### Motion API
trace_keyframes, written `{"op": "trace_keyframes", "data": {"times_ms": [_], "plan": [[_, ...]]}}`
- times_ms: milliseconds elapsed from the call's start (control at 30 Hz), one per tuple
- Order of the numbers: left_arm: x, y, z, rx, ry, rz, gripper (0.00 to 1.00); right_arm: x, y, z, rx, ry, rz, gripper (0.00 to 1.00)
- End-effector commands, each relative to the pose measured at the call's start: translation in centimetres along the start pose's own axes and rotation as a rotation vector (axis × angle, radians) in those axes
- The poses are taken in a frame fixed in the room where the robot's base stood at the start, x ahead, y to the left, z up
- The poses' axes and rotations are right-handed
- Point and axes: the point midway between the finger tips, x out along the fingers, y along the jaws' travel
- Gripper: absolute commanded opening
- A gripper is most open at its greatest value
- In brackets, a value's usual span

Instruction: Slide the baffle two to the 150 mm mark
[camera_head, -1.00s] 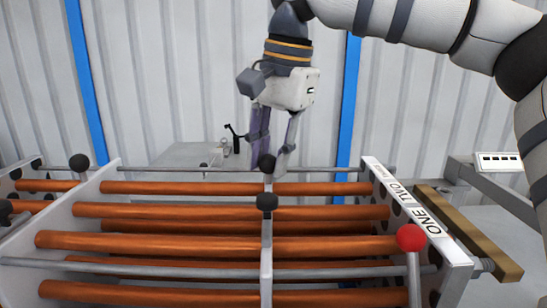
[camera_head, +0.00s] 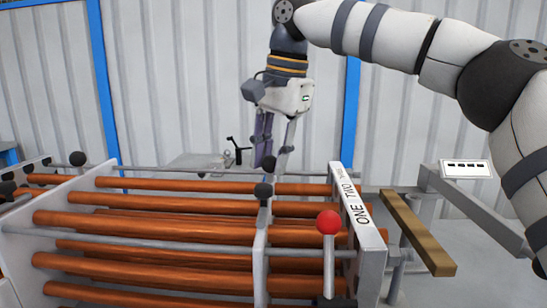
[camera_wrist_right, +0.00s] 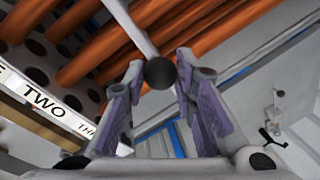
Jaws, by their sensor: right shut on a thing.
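The middle baffle (camera_head: 261,245) is a thin pale plate standing across the orange tubes, with a black knob (camera_head: 264,191) on its top edge. The wrist view shows a black knob (camera_wrist_right: 160,73) on a pale stem between the purple-padded fingers (camera_wrist_right: 165,95). I cannot read which baffle is number two, nor see a 150 mm mark. My left gripper is out of view.
The pale end flange (camera_head: 370,250) at right carries a label reading ONE, TWO. A red ball (camera_head: 328,222) on a stem stands before it. A wooden bar (camera_head: 418,235) lies beyond. Another plate with a black knob (camera_head: 77,158) stands at left. Grey rods run lengthwise.

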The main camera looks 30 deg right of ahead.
Motion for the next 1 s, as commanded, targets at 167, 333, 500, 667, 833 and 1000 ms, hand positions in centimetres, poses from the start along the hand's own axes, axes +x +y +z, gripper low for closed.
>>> {"op": "trace_keyframes", "data": {"times_ms": [167,333,500,667,833,1000], "plan": [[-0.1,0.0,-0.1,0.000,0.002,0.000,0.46,-0.2,0.2,-0.2,0.005,0.005,0.003,0.36],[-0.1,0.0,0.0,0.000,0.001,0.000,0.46,-0.1,0.2,-0.2,0.004,0.003,0.003,0.46],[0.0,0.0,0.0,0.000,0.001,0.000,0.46,-0.1,0.1,-0.1,0.003,0.002,0.003,0.46],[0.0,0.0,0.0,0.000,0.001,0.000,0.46,-2.7,0.0,-0.1,0.004,0.003,-0.002,0.46],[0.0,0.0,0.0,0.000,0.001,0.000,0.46,-8.0,0.1,0.0,0.007,0.003,-0.003,0.46],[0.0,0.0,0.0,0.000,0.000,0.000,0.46,-10.4,0.2,-0.2,0.011,0.000,0.014,0.46]]}}
